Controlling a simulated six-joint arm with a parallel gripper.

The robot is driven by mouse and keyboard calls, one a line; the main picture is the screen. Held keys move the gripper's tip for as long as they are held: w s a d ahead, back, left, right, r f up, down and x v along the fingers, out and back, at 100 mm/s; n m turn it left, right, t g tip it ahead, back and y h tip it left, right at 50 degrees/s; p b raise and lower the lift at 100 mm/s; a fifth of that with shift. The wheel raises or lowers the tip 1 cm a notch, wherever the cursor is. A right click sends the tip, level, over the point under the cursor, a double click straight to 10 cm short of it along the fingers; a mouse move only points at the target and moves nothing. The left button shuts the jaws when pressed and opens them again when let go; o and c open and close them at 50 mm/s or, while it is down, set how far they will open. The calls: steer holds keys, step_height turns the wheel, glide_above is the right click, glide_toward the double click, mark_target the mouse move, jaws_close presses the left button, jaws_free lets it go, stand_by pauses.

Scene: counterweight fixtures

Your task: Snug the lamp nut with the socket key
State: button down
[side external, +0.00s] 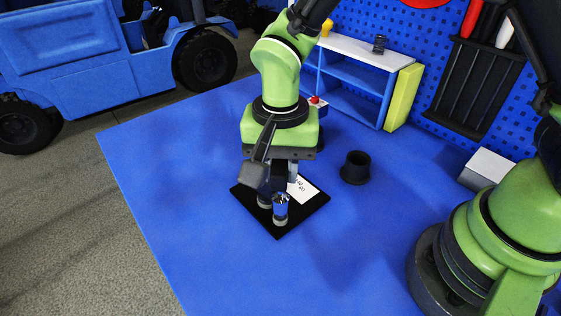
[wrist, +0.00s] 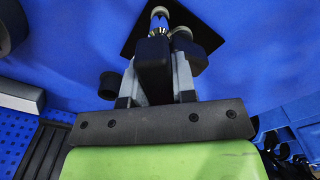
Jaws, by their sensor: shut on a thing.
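My gripper (side external: 271,174) points down over the black plate (side external: 280,231). In the wrist view my gripper (wrist: 156,66) is shut on a black block-like handle, which I take for the socket key (wrist: 152,72). The key's lower end is hard to make out behind the handle.
A white printed card (side external: 303,189) lies on the plate. A black cup (side external: 355,167) stands to its right on the blue mat. A blue shelf (side external: 355,77) and a yellow-green block (side external: 403,97) stand behind. The mat's left and front areas are clear.

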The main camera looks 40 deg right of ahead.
steer(key=shift+f, duration=0.8)
stand_by(0.4)
stand_by(0.5)
steer(key=m, duration=0.4)
steer(key=shift+m, duration=1.5)
steer(key=m, duration=0.3)
steer(key=shift+r, duration=2)
steer(key=shift+r, duration=1.5)
